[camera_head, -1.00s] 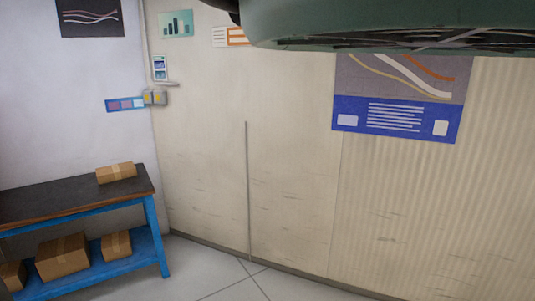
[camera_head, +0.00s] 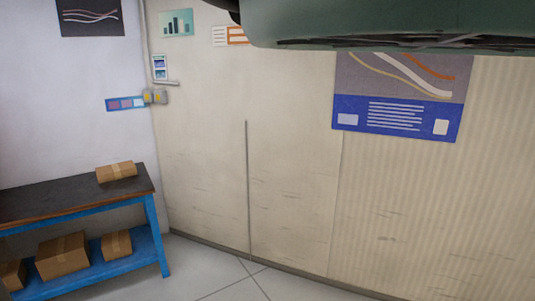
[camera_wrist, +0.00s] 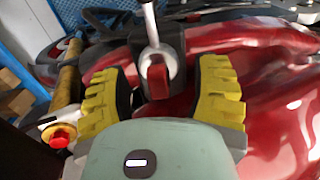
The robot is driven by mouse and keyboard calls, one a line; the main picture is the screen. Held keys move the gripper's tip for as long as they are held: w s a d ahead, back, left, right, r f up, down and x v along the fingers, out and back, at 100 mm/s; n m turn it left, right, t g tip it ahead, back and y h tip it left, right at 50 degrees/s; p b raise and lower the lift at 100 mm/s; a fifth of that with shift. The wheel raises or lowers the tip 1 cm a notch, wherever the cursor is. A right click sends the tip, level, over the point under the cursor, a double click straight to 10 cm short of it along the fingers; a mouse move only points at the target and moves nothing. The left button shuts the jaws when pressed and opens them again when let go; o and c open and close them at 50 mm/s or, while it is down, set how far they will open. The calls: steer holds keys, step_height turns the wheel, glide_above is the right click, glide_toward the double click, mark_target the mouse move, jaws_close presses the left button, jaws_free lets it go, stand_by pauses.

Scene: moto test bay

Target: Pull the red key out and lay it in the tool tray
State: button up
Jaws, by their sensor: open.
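The red key (camera_wrist: 158,82) shows in the middle of the wrist view, upright in front of a round silver lock ring (camera_wrist: 158,58). My gripper (camera_wrist: 160,73) is open, with one yellow ridged finger on each side of the key. Gaps show between the key and both fingers, so neither appears to touch it. I cannot make out the tool tray in either view.
In the wrist view, a glossy red motorcycle body (camera_wrist: 270,75) surrounds the lock. A gold bar (camera_wrist: 68,80) and a red button (camera_wrist: 60,137) are at left. In the head view, a blue-framed bench (camera_head: 150,215) holds cardboard boxes; bare floor (camera_head: 215,270) lies beside it.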

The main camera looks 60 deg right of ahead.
steer(key=shift+d, duration=0.1)
jaws_close()
stand_by(0.4)
steer(key=shift+r, duration=0.1)
steer(key=shift+r+p, duration=2.2)
steer(key=shift+r, duration=0.75)
steer(key=shift+f, duration=0.15)
